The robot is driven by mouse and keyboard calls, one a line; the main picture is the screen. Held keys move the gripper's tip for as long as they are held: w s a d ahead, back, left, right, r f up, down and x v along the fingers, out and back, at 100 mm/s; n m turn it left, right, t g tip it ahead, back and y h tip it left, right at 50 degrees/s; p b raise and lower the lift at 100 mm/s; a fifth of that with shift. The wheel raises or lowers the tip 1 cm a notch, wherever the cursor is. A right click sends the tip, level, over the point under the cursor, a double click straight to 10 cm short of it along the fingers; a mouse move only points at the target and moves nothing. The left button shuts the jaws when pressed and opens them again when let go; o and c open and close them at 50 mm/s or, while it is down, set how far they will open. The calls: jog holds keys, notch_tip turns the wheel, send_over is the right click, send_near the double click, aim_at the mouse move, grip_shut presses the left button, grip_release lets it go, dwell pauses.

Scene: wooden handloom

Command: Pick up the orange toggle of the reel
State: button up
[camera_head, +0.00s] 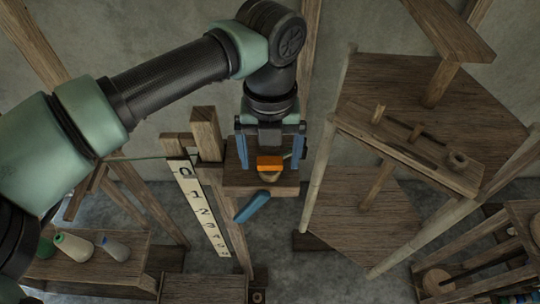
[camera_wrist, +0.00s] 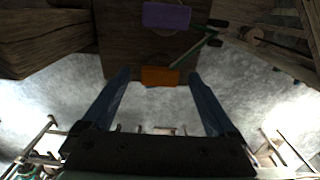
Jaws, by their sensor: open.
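The orange toggle (camera_head: 270,162) is a small block at the front of a wooden shelf in the head view, just above a tan rounded piece. My gripper (camera_head: 271,165) points down over this shelf, with its blue fingers apart on either side of the toggle. In the wrist view the orange toggle (camera_wrist: 160,76) lies between the open fingers (camera_wrist: 158,80), with a clear gap on both sides. It does not appear to be gripped. A purple block (camera_wrist: 166,16) lies farther up in the wrist view. The reel itself is mostly hidden.
A blue handle (camera_head: 252,206) sticks out below the wooden shelf (camera_head: 262,190). A numbered strip (camera_head: 203,210) stands to its left. A large wooden shelf (camera_head: 400,165) with pegs is at right.

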aim_at(270, 160)
jog(key=c, duration=1.4)
notch_tip(270, 160, up, 10)
jog(key=b, duration=0.3)
jog(key=shift+b, duration=0.4)
